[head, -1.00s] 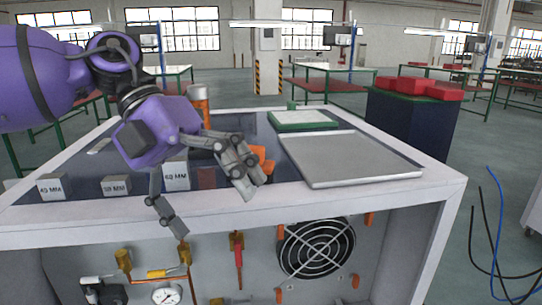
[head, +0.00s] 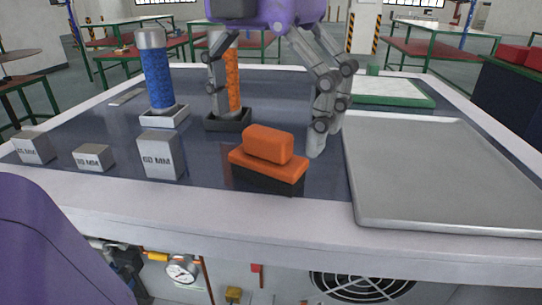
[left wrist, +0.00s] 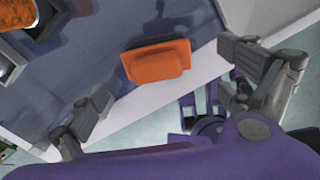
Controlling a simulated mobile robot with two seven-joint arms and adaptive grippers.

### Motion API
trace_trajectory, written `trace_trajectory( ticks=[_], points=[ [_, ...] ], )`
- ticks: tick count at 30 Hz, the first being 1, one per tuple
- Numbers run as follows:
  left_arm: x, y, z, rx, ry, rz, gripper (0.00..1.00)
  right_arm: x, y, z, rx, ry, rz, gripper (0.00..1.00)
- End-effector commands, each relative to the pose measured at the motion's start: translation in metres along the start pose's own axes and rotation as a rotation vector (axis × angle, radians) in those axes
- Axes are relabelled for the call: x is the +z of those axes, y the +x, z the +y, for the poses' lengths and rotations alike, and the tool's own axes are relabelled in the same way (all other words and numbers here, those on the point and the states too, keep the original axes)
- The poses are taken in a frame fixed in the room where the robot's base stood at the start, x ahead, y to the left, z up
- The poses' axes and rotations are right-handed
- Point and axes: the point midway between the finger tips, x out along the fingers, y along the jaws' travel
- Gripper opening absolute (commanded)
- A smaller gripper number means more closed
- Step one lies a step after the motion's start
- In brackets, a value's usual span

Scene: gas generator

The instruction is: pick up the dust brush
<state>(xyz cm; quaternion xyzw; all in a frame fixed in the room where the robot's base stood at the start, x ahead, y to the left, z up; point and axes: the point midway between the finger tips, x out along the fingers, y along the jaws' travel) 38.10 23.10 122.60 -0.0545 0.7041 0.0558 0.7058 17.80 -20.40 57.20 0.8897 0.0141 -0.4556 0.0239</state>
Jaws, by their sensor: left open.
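The dust brush (head: 268,153) has an orange body and dark bristles. It rests bristles down near the front edge of the dark table top, right of the 60 MM block. It also shows in the left wrist view (left wrist: 157,62), beyond and between the spread fingers. My left gripper (head: 268,120) is open and empty, above and behind the brush in the head view, its fingers to either side. In the left wrist view the gripper (left wrist: 165,95) is apart from the brush. My right gripper is not in view.
A grey metal tray (head: 440,215) lies right of the brush. Grey marked blocks, including the 60 MM one (head: 162,157), stand left. A blue cylinder (head: 158,80) and an orange cylinder (head: 232,85) stand in holders behind. A green-rimmed white tray (head: 395,93) lies at the back right.

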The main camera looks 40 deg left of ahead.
Motion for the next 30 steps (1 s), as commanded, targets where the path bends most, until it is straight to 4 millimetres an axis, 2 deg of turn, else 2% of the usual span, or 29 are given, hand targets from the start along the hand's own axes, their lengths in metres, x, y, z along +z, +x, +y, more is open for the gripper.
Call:
trace_trajectory(
  ticks=[9, 18, 30],
  points=[
    [0.001, 0.044, 0.004, -0.002, 0.000, 0.002, 0.97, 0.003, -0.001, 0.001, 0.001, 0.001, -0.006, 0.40],
    [0.001, 0.049, 0.004, -0.002, -0.001, 0.001, 0.97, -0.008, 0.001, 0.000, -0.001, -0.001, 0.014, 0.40],
    [0.001, 0.048, 0.004, -0.002, -0.001, 0.000, 0.44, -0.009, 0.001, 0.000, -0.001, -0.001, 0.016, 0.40]
  ],
)
